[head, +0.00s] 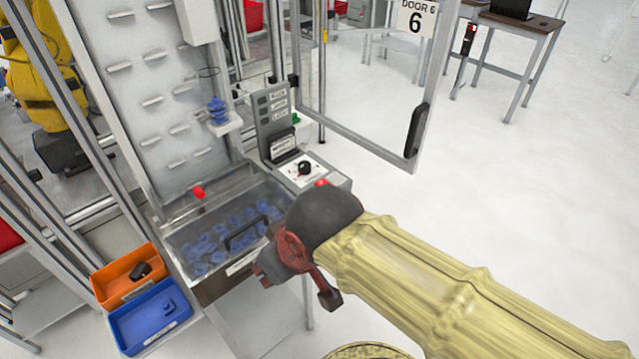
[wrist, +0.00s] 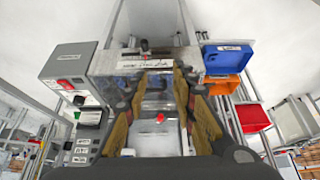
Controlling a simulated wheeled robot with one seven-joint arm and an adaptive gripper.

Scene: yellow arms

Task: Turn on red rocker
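A small red part (head: 321,183), likely the red rocker, shows at the near end of the grey control panel (head: 335,179), just behind my gripper's dark body and partly hidden by it. In the wrist view the red rocker (wrist: 68,84) sits at the left on the panel, beside a black knob (wrist: 79,101). Its on or off position is too small to tell. My gripper (head: 296,282) hangs in front of the panel, over the near edge of the clear-lidded bin. In the wrist view my gripper (wrist: 158,84) has its fingers apart with nothing held, and the rocker is left of them.
The clear-lidded bin (head: 186,238) holds several blue parts and has a black handle. A red knob (head: 198,192) is at its back. Orange (head: 125,291) and blue (head: 152,329) trays are at lower left. An open door frame (head: 412,140) stands behind the panel. Floor at right is clear.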

